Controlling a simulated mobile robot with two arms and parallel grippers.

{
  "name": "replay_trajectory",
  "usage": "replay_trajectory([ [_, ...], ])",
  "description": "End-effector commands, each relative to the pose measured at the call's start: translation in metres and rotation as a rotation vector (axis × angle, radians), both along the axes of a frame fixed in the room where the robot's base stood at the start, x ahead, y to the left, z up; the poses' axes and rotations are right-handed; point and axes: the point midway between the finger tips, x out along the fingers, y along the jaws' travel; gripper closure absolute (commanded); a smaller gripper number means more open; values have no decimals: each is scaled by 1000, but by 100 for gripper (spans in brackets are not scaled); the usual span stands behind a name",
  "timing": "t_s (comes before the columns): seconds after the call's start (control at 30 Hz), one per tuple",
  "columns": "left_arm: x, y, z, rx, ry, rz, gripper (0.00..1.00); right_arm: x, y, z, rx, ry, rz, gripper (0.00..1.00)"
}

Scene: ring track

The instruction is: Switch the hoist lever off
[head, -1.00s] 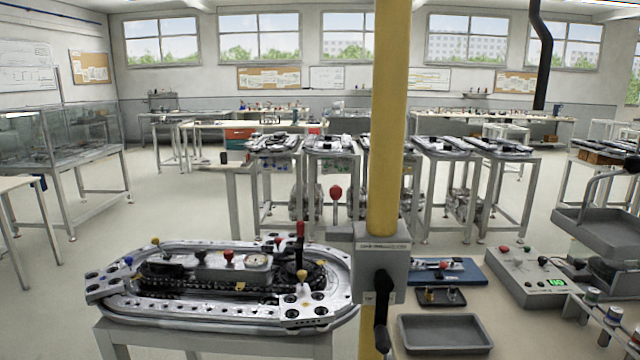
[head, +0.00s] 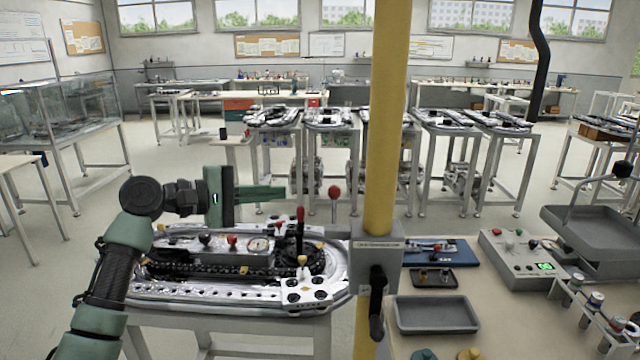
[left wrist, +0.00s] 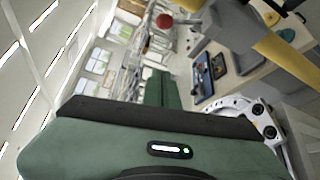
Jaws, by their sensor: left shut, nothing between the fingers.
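A grey box (head: 378,259) is fixed to the yellow post (head: 382,130). A lever with a red ball (head: 334,191) stands upright at the box's left side. A black handle (head: 377,300) hangs down on the box's front. I cannot tell from the label which is named hoist. My left gripper (head: 283,191) is shut and empty, left of the red ball at about its height, with a visible gap in the picture. In the left wrist view the red ball (left wrist: 165,20) is at the top, beyond the shut fingers (left wrist: 156,88). My right gripper is not in view.
A metal ring track (head: 160,302) with several small levers lies on a stand below my left arm. Right of the post, a bench holds a grey tray (head: 437,315), a blue board (head: 452,252) and a control box (head: 515,255). Air around the red ball looks clear.

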Motion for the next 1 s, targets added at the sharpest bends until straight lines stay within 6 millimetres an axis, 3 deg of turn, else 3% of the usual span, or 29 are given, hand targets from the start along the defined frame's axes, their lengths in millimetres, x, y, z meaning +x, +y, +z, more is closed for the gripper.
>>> replay_trajectory([
  [0.1,-3,-1,8,-9,0,-11,100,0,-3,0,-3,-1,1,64],
  [0.47,0,-5,8,-9,0,-10,100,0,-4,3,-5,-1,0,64],
  [1.0,44,-85,-3,-10,1,-10,100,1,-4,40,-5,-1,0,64],
])
